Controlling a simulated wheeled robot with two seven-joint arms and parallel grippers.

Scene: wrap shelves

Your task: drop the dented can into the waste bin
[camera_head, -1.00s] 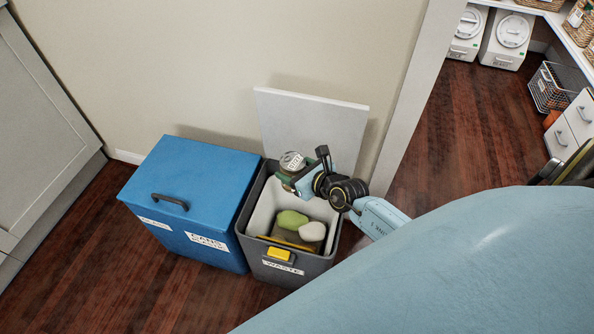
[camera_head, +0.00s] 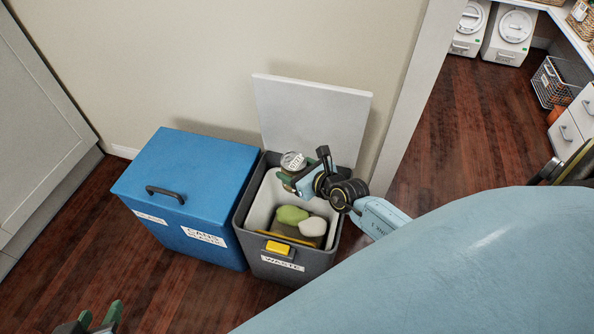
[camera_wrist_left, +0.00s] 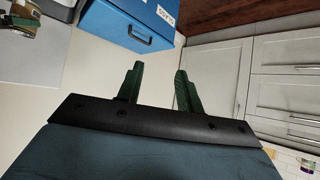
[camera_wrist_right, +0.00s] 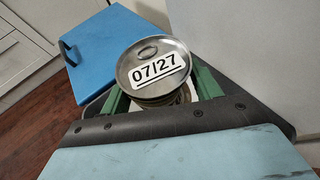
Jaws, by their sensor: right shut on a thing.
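The can (camera_wrist_right: 152,72) shows its silver lid with a pull ring and the label "07/27" in the right wrist view. In the head view the can (camera_head: 293,162) is at the back of the open waste bin (camera_head: 290,273), over its opening. My right gripper (camera_head: 290,180) is shut on the can's sides. I cannot see a dent from here. The bin's front label reads "WASTE" and its lid (camera_head: 312,118) stands up against the wall. My left gripper (camera_head: 100,318) is at the bottom left of the head view. Its fingers (camera_wrist_left: 157,88) are apart and empty.
A shut blue bin (camera_head: 190,190) labelled for cans stands directly left of the waste bin. Inside the waste bin lie a green item (camera_head: 291,215), a pale item (camera_head: 313,227) and something yellow. A grey cabinet (camera_head: 45,125) is at the left.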

